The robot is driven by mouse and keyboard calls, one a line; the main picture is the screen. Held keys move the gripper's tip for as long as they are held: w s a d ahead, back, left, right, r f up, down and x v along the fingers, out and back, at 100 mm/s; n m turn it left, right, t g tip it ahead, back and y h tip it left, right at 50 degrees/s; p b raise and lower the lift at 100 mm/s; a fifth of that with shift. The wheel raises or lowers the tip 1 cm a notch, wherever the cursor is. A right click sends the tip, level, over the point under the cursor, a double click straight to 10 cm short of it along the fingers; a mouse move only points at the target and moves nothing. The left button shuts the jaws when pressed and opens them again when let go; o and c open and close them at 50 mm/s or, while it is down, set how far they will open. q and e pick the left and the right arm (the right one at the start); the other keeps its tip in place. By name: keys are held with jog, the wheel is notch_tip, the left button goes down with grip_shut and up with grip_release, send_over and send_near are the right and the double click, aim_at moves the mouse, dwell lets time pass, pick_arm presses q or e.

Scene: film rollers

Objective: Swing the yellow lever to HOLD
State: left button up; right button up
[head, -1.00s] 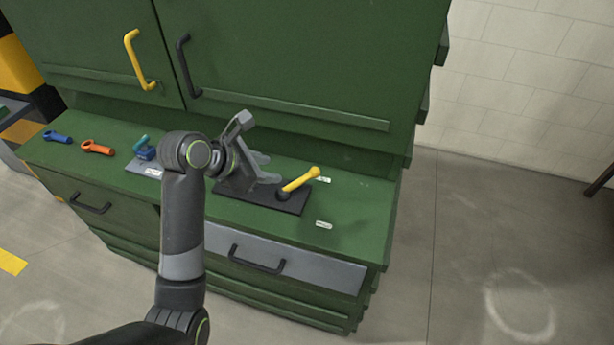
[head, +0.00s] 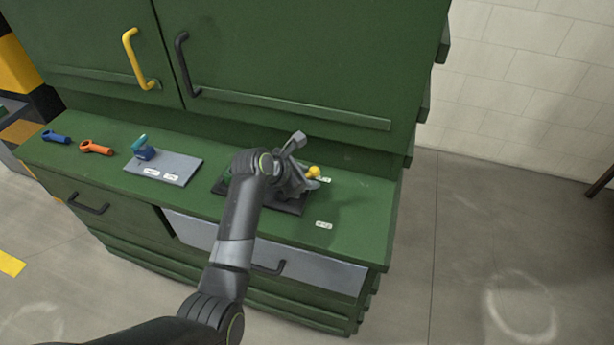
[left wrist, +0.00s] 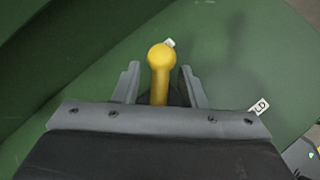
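The yellow lever (left wrist: 159,75) has a round knob and stands between the two fingers of my left gripper (left wrist: 160,84) in the left wrist view. The fingers are open, with a gap visible on both sides of the lever. In the head view the left gripper (head: 301,182) is over the lever's black base plate (head: 288,208), and only the lever's yellow knob (head: 313,172) shows. One small white label (head: 324,180) lies beside the knob. Another label (head: 324,225) lies nearer the front; in the left wrist view this label (left wrist: 259,106) is partly readable, ending in "LD". My right gripper is not in view.
A grey plate (head: 182,166) with a teal and blue lever (head: 143,148) sits to the left. Orange (head: 96,148) and blue (head: 56,137) tools lie further left. Green cabinet doors (head: 290,60) rise behind. The green worktop is clear at the right.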

pick_arm(q)
jog(key=shift+w+d+f, duration=0.1)
jog(key=shift+d+f, duration=0.05)
jog(key=shift+f, duration=0.05)
jog(key=shift+c, duration=0.5)
grip_shut()
jog(key=shift+r, duration=0.1)
